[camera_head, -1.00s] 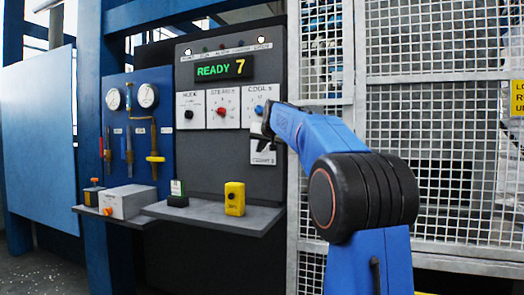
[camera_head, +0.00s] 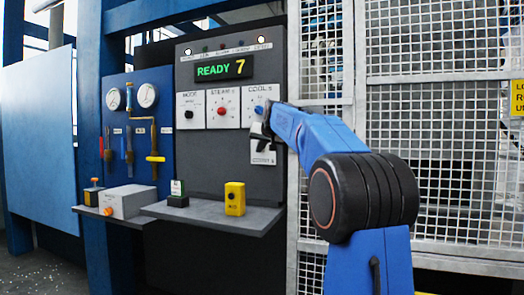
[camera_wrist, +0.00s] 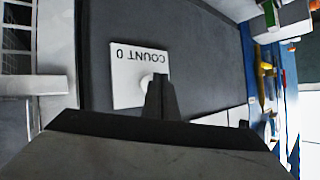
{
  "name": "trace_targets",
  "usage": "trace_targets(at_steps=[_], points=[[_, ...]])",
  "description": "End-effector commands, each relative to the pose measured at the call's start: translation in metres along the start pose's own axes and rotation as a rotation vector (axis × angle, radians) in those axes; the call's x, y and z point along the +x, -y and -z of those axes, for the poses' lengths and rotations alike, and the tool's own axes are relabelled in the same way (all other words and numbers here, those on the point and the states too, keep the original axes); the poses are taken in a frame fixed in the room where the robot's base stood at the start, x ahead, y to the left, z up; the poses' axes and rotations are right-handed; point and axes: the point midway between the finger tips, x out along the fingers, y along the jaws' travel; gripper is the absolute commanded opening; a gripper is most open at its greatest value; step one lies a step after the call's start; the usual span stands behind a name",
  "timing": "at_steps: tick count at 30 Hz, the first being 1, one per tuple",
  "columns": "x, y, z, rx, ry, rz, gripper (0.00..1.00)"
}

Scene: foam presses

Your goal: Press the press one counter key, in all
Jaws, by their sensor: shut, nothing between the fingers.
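The counter plate is a white panel marked "COUNT 0" (camera_wrist: 122,62); the writing is upside down in the wrist view. In the head view the plate (camera_head: 263,158) sits low on the right of the dark control panel, partly behind my gripper. A pale round key (camera_wrist: 147,79) on the plate is partly hidden by my fingertips. My gripper (camera_wrist: 160,80) is shut and empty, its tips in front of the key. In the head view my gripper (camera_head: 262,146) is at the plate's upper part. I cannot tell whether the tips touch the key.
The display (camera_head: 223,68) reads "READY 7". Below it are the mode knob (camera_head: 189,114), a red steam knob (camera_head: 222,111) and a blue cool knob (camera_head: 259,110). A shelf (camera_head: 212,213) holds a yellow box (camera_head: 235,198). Mesh fencing (camera_head: 455,110) stands at right.

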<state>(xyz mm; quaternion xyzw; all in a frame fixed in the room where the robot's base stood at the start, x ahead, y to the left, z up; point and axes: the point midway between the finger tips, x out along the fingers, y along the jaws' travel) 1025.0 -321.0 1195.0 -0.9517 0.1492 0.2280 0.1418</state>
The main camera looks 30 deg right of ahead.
Motion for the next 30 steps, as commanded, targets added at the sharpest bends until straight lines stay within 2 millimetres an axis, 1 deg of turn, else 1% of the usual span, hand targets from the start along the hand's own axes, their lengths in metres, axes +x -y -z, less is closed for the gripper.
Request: trace_targets(at_steps=[11, 20, 30], points=[[0.0005, -0.0004, 0.0003, 0.000, 0.000, 0.000, 0.00], [0.0060, -0.0042, 0.0041, 0.000, 0.001, 0.000, 0.00], [0.0058, -0.0043, 0.0045, 0.000, 0.000, 0.000, 0.00]])
